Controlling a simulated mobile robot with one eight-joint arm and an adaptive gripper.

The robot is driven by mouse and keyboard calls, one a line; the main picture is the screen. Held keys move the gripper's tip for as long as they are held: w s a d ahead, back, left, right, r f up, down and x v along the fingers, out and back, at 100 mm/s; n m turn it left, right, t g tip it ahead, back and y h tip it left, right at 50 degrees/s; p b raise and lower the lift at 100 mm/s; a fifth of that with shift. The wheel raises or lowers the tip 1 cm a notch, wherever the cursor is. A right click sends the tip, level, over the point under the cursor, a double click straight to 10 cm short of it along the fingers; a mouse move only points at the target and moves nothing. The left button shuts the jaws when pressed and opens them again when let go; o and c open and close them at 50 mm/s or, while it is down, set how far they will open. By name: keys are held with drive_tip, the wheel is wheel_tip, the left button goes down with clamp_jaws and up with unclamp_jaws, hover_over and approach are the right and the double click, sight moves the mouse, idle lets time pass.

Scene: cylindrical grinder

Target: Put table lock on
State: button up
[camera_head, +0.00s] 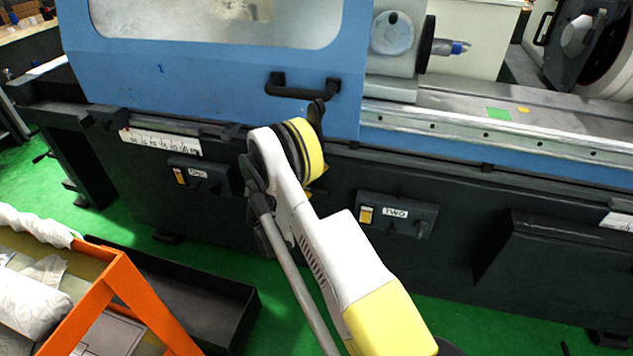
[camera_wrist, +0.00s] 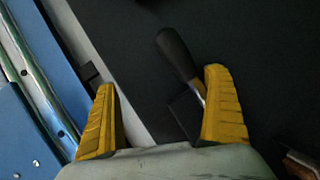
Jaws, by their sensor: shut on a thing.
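The table lock appears to be the lever with a black grip (camera_wrist: 178,52) and short metal stem in the wrist view. It leans from the upper middle down to my right finger. My gripper (camera_wrist: 160,105) has its two yellow fingers well apart, with the lever's lower end against the inner side of the right finger. A gap shows beside the left finger. In the camera_head view my wrist hides most of the fingers at the machine's front edge. A dark upright piece (camera_head: 316,112) rises just behind my wrist; I cannot tell whether it is the same lever.
The blue sliding door (camera_head: 220,85) with a black handle (camera_head: 303,90) is just above my wrist. Control boxes marked ONE (camera_head: 197,174) and TWO (camera_head: 396,212) sit on the dark front. An orange frame (camera_head: 135,290) and black tray (camera_head: 200,310) stand lower left.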

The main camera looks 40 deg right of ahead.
drive_tip(key=shift+a+r, duration=0.6)
drive_tip(key=shift+r, duration=0.1)
drive_tip(key=shift+s+a+r, duration=0.3)
drive_tip(key=shift+s+a, duration=0.2)
drive_tip(key=shift+a, duration=0.3)
drive_tip(key=shift+c, duration=1)
drive_tip(key=shift+s+a, duration=0.15)
drive_tip(key=shift+a, duration=0.15)
drive_tip(key=c, duration=0.4)
drive_tip(key=shift+s+a+f, duration=0.1)
drive_tip(key=shift+s+a, duration=0.35)
drive_tip(key=shift+a, duration=1.05)
drive_tip(key=shift+s+a+f, duration=0.15)
drive_tip(key=shift+s+a, duration=0.3)
drive_tip(key=shift+a, duration=1)
drive_tip(key=shift+s+a+f, duration=0.1)
drive_tip(key=shift+s+a, duration=0.35)
drive_tip(key=shift+a, duration=1.05)
drive_tip(key=shift+c, duration=0.2)
